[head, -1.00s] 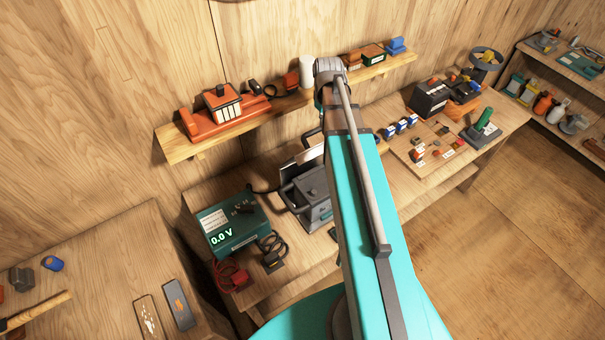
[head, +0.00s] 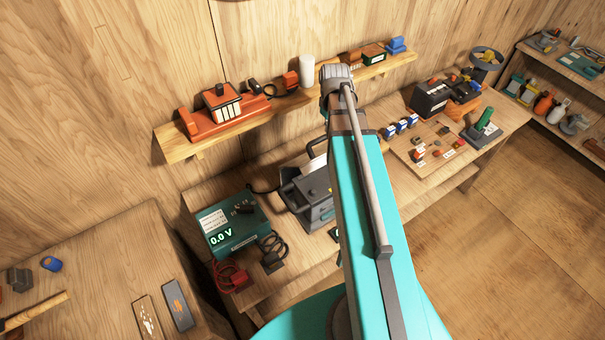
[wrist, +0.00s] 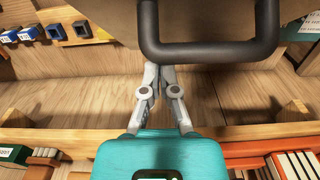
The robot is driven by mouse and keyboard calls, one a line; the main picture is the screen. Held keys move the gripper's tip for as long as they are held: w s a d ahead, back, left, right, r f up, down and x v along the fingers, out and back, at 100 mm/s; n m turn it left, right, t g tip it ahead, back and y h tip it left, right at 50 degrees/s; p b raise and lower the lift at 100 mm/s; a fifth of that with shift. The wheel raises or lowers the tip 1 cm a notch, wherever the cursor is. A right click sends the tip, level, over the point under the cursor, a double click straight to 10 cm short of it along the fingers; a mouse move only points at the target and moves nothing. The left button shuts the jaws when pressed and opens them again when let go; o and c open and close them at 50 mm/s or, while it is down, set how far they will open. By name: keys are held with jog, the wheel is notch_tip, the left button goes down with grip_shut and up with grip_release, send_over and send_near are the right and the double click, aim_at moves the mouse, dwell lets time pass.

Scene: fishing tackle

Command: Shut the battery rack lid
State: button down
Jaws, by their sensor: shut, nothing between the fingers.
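A dark grey box (head: 313,190), which I take to be the battery rack, stands on the bench, partly hidden behind my arm in the head view. A dark bar handle (head: 287,193) shows at its left side, and a pale panel edge (head: 319,149) stands behind it. In the wrist view a broad dark panel (wrist: 205,10) with a dark bar handle (wrist: 210,52) fills the top. My gripper (wrist: 160,72) is shut and empty, its tips close to this handle; I cannot tell whether they touch. The head view hides my gripper behind the arm.
A teal meter (head: 232,226) with cables stands left of the box. A wall shelf (head: 285,103) with an orange device (head: 222,105) runs above the bench. A board of small parts (head: 430,146) and a dark battery (head: 430,98) are to the right.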

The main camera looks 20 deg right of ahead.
jog(key=shift+r, duration=0.1)
notch_tip(320, 180, up, 8)
jog(key=p, duration=0.8)
dwell(0.9)
